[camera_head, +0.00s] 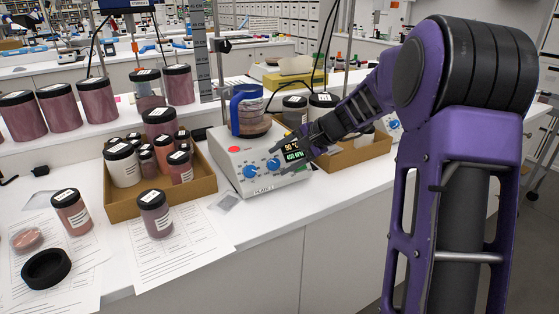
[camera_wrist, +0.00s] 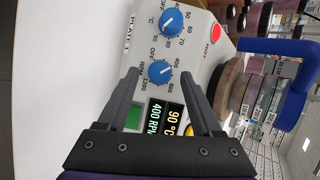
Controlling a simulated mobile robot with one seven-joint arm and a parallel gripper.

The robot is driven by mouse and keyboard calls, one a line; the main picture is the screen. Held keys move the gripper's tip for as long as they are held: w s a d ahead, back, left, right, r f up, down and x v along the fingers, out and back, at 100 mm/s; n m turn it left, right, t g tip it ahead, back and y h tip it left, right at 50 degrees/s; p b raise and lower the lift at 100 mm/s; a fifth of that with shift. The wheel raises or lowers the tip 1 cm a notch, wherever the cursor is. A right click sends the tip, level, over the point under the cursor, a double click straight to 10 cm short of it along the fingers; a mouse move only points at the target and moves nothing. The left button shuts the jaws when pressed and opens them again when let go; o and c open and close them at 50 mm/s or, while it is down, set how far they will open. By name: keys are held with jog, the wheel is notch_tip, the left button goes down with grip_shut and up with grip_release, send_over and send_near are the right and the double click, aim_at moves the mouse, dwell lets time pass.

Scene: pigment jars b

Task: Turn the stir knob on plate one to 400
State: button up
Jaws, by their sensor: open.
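The white hot plate labelled PLATE 1 (camera_head: 232,160) stands on the bench. Its display (camera_head: 293,150) reads 90 °C and 400 RPM, also in the wrist view (camera_wrist: 157,117). The blue stir knob (camera_wrist: 160,72), marked OFF, 400, 800, 1200 RPM, has its white pointer toward 400. It also shows in the head view (camera_head: 273,164). The blue temperature knob (camera_wrist: 172,24) sits beside it. My gripper (camera_wrist: 160,76) is open, its fingers on either side of the stir knob in the picture, with gaps visible. I cannot tell its height over the knob.
A blue-handled jug of brown liquid (camera_head: 250,115) stands on the plate. A cardboard tray (camera_head: 200,190) of jars is at the left, another box (camera_head: 365,150) at the right. A second plate (camera_head: 393,122) is partly hidden behind my arm. A lone jar (camera_head: 155,213) stands in front.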

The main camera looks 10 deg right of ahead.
jog(key=p+v, duration=0.1)
jog(key=v, duration=1.5)
jog(key=shift+p, duration=0.4)
jog(key=shift+a, duration=0.1)
